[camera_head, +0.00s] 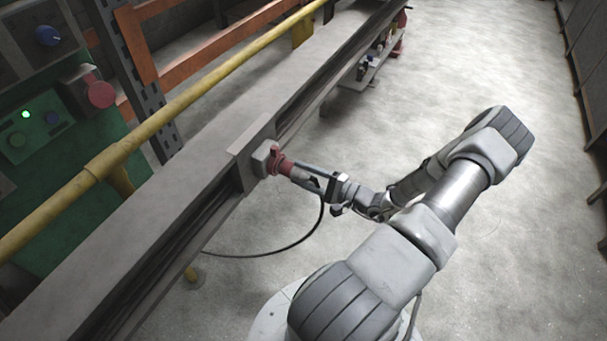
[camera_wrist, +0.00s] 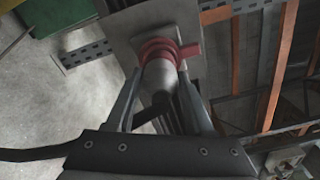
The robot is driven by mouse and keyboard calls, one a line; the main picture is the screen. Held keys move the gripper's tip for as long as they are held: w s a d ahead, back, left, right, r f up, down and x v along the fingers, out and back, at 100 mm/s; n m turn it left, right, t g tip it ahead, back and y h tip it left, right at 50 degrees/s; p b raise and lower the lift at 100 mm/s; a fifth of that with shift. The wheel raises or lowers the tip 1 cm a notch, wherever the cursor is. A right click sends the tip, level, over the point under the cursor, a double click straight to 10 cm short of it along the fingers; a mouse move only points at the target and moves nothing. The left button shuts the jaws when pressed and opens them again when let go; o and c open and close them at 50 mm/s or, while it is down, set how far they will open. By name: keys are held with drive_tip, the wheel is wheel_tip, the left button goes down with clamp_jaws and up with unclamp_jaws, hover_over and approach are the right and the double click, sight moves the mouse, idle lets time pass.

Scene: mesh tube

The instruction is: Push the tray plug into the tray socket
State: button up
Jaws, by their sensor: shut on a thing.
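The tray socket (camera_head: 261,157) is a grey box on the side of the long grey tray, with a square plate behind it. In the wrist view its plate (camera_wrist: 126,47) stands behind red rings with a red tab. The tray plug (camera_wrist: 160,77) has a pale grey round body and meets the red rings in line. In the head view the red end (camera_head: 281,165) is against the socket. I cannot tell how deep the plug sits. My gripper (camera_head: 309,180) is shut on the plug's body, with one finger on each side. A black cable hangs from the plug.
The grey tray (camera_head: 175,205) runs diagonally across the head view. A yellow rail (camera_head: 150,143) and a green panel (camera_head: 50,150) with knobs are behind it. Another fitting (camera_head: 372,65) hangs farther along the tray. The floor to the right is clear.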

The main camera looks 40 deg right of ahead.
drive_tip(key=shift+w+a, duration=0.15)
drive_tip(key=shift+w, duration=0.2)
drive_tip(key=o, duration=1.3)
drive_tip(key=shift+o, duration=0.2)
drive_tip(key=shift+s, duration=0.1)
drive_tip(key=p+v, duration=0.2)
drive_tip(key=v, duration=1.5)
drive_tip(key=shift+p, duration=0.3)
drive_tip(key=shift+s, duration=0.1)
